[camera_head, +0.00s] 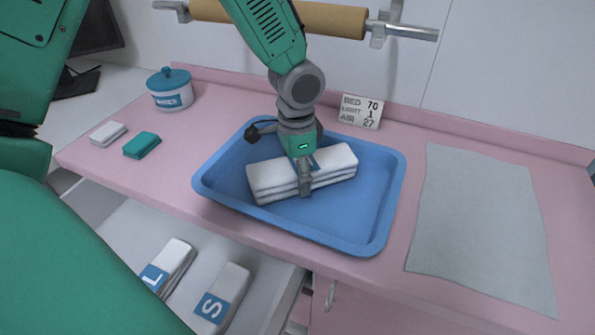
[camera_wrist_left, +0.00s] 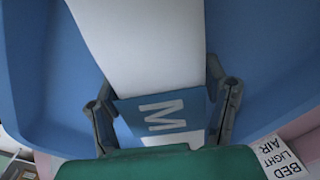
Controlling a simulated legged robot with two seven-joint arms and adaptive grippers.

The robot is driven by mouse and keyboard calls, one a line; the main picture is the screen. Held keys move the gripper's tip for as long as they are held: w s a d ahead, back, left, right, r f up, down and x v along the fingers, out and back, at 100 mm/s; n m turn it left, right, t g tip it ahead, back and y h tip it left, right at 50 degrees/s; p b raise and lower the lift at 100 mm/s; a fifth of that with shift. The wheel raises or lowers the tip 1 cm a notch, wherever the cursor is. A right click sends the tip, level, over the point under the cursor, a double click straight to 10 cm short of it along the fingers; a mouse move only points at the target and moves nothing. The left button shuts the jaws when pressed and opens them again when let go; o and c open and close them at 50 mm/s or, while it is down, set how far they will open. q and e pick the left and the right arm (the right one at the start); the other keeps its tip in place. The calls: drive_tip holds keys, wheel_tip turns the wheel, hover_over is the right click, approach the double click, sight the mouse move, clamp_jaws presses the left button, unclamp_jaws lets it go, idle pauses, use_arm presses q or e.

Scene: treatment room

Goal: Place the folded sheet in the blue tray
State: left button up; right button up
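The folded sheet (camera_head: 335,159) is a white layered stack with a blue band. It lies in the blue tray (camera_head: 363,222), near the middle, and looks level, close to the tray floor. In the left wrist view the sheet (camera_wrist_left: 145,45) shows a blue label with the letter M. My left gripper (camera_head: 304,178) points down over the sheet's middle, one finger along each long side. In the left wrist view its fingers (camera_wrist_left: 165,112) look closed against the sheet's sides. The far finger is hidden in the head view. My right gripper is out of view.
An open drawer (camera_head: 130,222) below holds white sheets labelled L (camera_head: 172,266) and S (camera_head: 222,296). On the pink counter are a blue-lidded jar (camera_head: 170,92), a green block (camera_head: 142,145), a white block (camera_head: 108,133), a small sign (camera_head: 361,111) and a grey cloth (camera_head: 480,220).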

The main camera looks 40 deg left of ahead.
use_arm(q)
wheel_tip(320, 180, up, 12)
drive_tip(key=shift+r+p, duration=0.1)
drive_tip(key=shift+p, duration=0.75)
idle(0.4)
